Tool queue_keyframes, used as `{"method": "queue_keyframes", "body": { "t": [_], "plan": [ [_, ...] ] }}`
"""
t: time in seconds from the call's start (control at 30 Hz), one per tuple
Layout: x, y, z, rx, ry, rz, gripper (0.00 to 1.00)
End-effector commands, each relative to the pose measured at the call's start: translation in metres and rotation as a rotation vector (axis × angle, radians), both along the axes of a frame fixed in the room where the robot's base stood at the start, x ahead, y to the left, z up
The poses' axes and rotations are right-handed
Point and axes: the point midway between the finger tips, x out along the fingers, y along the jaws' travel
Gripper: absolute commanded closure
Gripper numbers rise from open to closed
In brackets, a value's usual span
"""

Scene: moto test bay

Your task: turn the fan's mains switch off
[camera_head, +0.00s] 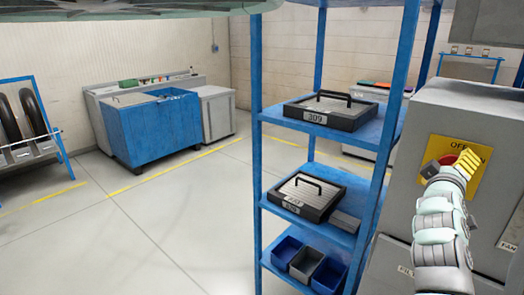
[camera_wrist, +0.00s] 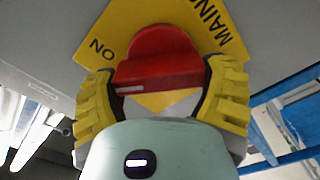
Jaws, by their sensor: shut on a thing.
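The mains switch is a red rotary knob (camera_wrist: 158,65) on a yellow plate (camera_head: 468,143) on the front of a grey cabinet at the right of the head view. In the wrist view the knob's grip bar lies nearly level, with a short white mark at its left end. The word ON stands up and left of that mark, and MAINS is at the upper right. My gripper (camera_head: 450,166) is at the plate, its yellow ribbed fingers shut on either side of the knob. In the head view the gripper hides most of the knob. The fan itself cannot be made out.
A blue shelf rack (camera_head: 256,130) stands just left of the cabinet (camera_head: 407,185), holding black-framed cases and small bins. A blue cart (camera_head: 150,135) stands at the back left, and a tyre rack (camera_head: 55,140) at the far left. The floor between is clear.

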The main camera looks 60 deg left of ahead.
Motion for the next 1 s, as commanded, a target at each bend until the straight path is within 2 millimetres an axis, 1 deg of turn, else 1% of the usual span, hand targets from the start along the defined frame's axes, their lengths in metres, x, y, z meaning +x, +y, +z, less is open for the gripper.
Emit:
{"method": "queue_keyframes", "body": {
  "t": [0.03, 0.2, 0.5, 0.7, 1.0],
  "plan": [
    [-0.0013, 0.0029, -0.0007, -0.048, -0.014, 0.005, 0.59],
    [-0.0013, 0.0032, -0.0012, -0.200, -0.057, 0.004, 0.59],
    [-0.0017, 0.0046, -0.0009, -0.423, -0.126, 0.004, 0.59],
    [-0.0019, 0.0049, -0.0015, -0.519, -0.154, 0.005, 0.59],
    [-0.0017, 0.0046, -0.0021, -0.581, -0.171, 0.003, 0.59]
  ]
}}
